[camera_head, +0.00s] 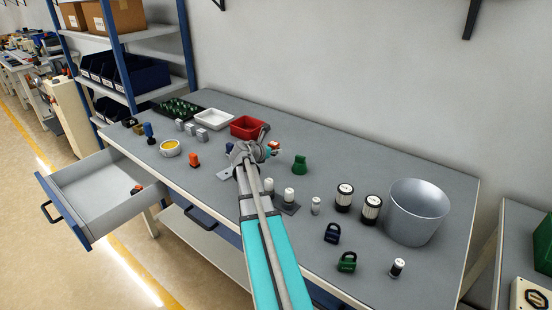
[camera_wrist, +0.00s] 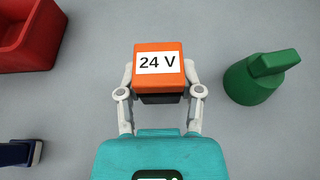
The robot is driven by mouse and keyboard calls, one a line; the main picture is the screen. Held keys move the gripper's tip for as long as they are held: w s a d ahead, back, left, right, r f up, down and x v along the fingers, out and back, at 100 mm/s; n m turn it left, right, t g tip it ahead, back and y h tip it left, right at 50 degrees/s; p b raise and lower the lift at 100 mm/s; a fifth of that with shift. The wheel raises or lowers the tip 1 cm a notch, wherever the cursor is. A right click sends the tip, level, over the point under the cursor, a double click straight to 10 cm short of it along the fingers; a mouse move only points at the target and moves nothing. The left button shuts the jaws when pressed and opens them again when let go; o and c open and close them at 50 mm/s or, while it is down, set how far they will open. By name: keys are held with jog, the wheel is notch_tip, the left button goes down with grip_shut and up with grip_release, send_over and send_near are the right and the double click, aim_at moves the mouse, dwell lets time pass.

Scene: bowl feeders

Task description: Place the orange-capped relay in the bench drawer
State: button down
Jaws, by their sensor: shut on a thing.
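My gripper (camera_head: 262,150) is over the middle of the bench (camera_head: 340,160). It is shut on an orange-capped relay (camera_wrist: 158,68) with a dark lower body and a white "24 V" label. In the head view the relay (camera_head: 273,145) is partly hidden by my gripper. I cannot tell whether it touches the bench. The bench drawer (camera_head: 76,182) is pulled open at the left and holds a small orange and dark piece (camera_head: 137,189). A second orange-capped block (camera_head: 194,160) stands on the bench to the left of my gripper.
A red bin (camera_head: 247,127) and a green knobbed piece (camera_head: 300,165) flank the held relay. A yellow-filled bowl (camera_head: 170,148), grey blocks (camera_head: 190,129) and a white tray (camera_head: 213,119) stand further left. Capacitors (camera_head: 371,208) and a metal bucket (camera_head: 418,211) stand at right.

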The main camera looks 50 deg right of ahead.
aim_at(275, 162)
jog(key=shift+f, duration=0.1)
jog(key=shift+w+d+f+b, duration=0.1)
jog(key=shift+d+f+b, duration=0.3)
jog(key=shift+f+b, duration=1.5)
jog(key=shift+b, duration=0.1)
jog(key=shift+f, duration=0.15)
jog(key=shift+c, duration=1.3)
grip_release()
